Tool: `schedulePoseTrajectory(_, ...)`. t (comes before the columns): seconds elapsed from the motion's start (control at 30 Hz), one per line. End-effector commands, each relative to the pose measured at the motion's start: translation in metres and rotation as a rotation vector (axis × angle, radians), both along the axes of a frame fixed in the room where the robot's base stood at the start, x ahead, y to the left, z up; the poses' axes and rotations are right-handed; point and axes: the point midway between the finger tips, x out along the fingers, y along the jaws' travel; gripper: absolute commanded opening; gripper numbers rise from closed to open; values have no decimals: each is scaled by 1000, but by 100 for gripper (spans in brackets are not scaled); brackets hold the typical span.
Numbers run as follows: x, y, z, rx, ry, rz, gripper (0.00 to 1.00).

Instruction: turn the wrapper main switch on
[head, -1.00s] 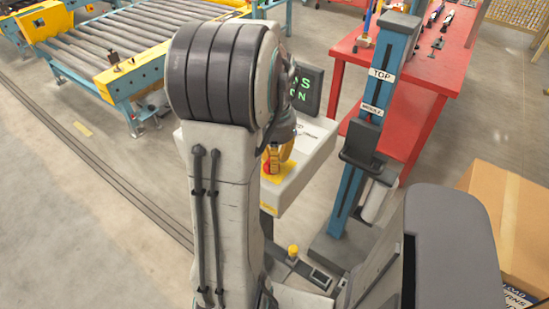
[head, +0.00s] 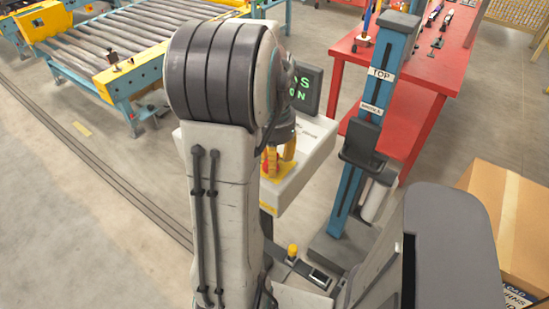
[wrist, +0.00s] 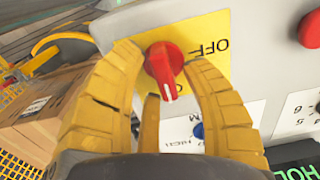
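The main switch is a red rotary knob (wrist: 163,62) on a yellow plate (wrist: 205,25) of a light grey panel. In the wrist view its white mark points down, towards a mostly hidden label; the upside-down word OFF is to its right. My gripper (wrist: 162,55) has yellow fingers spread either side of the knob, with a third finger below it. I cannot tell whether they touch it. In the head view, my gripper (head: 277,160) is at the control box (head: 305,165), partly hidden by my arm, with a little red showing beside the fingers.
A dark display (head: 307,90) with green letters stands behind the box. A blue wrapper mast (head: 365,130) is close on the right, before a red table (head: 440,75). A roller conveyor (head: 150,35) is at the back left. A red button (wrist: 311,30) is beside the plate.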

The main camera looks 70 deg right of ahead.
Motion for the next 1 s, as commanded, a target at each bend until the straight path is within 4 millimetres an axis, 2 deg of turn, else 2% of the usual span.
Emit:
schedulePoseTrajectory(0.3, 0, -1, 1, -3, 0, 1, 49)
schedulePoseTrajectory(0.47, 0, -2, 11, -6, -1, 1, 49)
schedulePoseTrajectory(1.0, 0, -1, 96, -6, -1, 1, 49)
